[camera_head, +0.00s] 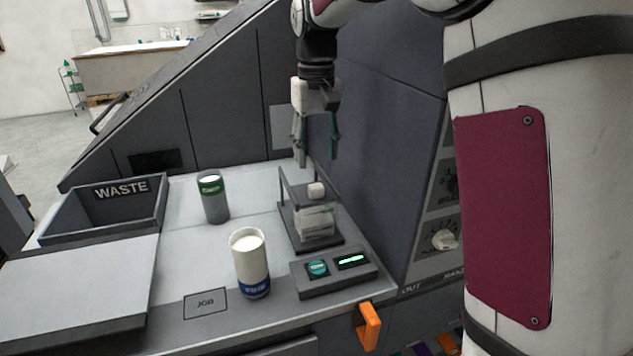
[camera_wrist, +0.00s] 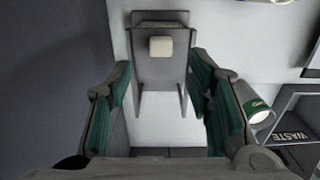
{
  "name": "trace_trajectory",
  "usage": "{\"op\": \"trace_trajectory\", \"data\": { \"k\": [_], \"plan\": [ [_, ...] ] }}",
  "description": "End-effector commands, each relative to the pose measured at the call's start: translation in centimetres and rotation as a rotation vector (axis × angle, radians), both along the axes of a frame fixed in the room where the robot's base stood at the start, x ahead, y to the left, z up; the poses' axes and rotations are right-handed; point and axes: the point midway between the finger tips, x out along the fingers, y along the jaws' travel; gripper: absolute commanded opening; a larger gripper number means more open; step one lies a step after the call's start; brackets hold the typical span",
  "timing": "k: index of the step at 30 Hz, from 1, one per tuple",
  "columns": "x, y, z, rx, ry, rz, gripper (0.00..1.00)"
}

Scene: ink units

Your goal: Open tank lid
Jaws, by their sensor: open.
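The tank is a small clear-sided box on a dark base (camera_head: 318,222), standing on the grey worktop near the right wall. A grey plate with a pale square knob (camera_head: 316,189) sits over it and looks like its lid; the knob also shows in the wrist view (camera_wrist: 161,46). Whether the lid is fully closed I cannot tell. My gripper (camera_head: 317,160) points down above and slightly behind the tank, fingers apart and empty. In the wrist view my open fingers (camera_wrist: 160,95) flank the tank's upright frame, with the knob ahead between them.
A green-banded can (camera_head: 213,203) and a white cup with a blue band (camera_head: 249,265) stand left of the tank. A panel with a teal button (camera_head: 317,268) lies in front. A WASTE bin (camera_head: 105,212) is at the left. A dark wall (camera_head: 385,150) rises close on the right.

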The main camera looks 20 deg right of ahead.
Motion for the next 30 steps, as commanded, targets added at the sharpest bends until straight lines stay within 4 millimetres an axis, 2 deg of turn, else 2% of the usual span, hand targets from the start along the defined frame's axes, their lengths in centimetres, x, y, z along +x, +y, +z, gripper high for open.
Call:
{"op": "trace_trajectory", "data": {
  "k": [6,12,18,25,26,30],
  "plan": [
    [0.0,0.0,-4.3,0.0,0.002,0.0,0.47],
    [0.0,0.0,-6.8,0.001,0.0,-0.001,0.47],
    [0.0,0.0,-7.8,0.0,-0.001,-0.001,0.47],
    [0.0,0.0,-7.8,0.0,-0.001,0.0,0.47],
    [0.0,0.0,-7.8,0.0,-0.001,0.0,0.44],
    [0.0,0.0,-7.8,0.0,-0.001,0.0,0.13]
  ]
}}
